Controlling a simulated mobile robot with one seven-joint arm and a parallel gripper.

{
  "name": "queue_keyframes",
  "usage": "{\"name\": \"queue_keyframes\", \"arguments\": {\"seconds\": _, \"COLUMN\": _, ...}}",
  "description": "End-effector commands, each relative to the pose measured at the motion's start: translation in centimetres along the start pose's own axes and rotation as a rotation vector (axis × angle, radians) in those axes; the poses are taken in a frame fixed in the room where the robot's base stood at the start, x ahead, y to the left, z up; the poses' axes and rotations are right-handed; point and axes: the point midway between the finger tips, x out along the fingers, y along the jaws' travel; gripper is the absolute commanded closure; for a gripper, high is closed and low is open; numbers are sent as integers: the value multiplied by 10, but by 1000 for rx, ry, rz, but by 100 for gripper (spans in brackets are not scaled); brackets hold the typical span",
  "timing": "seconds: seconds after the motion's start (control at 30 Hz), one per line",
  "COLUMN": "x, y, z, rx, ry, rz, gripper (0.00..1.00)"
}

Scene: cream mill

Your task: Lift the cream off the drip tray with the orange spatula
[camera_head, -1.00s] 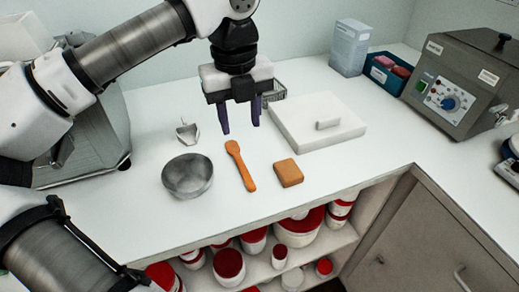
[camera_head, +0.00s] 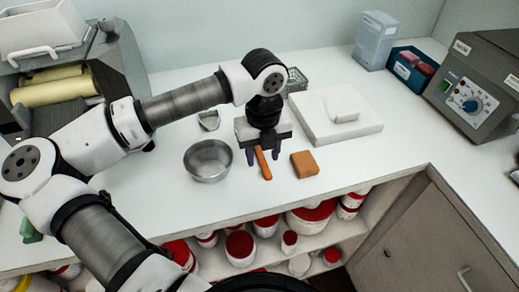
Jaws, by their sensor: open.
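The orange spatula (camera_head: 264,166) lies on the white counter between the steel bowl and a brown block. My gripper (camera_head: 263,157) points down over it, its two dark fingers apart on either side of the spatula. The gripper hides the spatula's far end. I cannot tell whether the fingers touch it or the counter. A mill with pale yellowish rollers (camera_head: 52,92) stands at the left, partly behind my arm. I cannot make out the drip tray or any cream on it.
A steel bowl (camera_head: 208,160) stands left of the gripper and a brown block (camera_head: 304,164) right of it. A small metal scoop (camera_head: 208,121) lies behind the bowl. A white slab (camera_head: 360,126) lies behind right. Red-lidded tubs (camera_head: 239,244) fill the shelf below the counter edge.

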Motion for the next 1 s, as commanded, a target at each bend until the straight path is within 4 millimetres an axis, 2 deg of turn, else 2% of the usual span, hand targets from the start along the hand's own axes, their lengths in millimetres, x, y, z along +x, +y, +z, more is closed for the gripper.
{"name": "queue_keyframes", "arguments": {"seconds": 0.1, "x": 8, "y": 0, "z": 0, "rx": 0, "ry": 1, "rz": -1, "gripper": 57}}
{"name": "queue_keyframes", "arguments": {"seconds": 0.3, "x": 9, "y": 0, "z": 0, "rx": 0, "ry": -1, "rz": 0, "gripper": 57}}
{"name": "queue_keyframes", "arguments": {"seconds": 0.63, "x": 8, "y": 0, "z": 0, "rx": 0, "ry": -1, "rz": 0, "gripper": 99}}
{"name": "queue_keyframes", "arguments": {"seconds": 1.0, "x": 5, "y": 0, "z": 0, "rx": 0, "ry": -2, "rz": 0, "gripper": 100}}
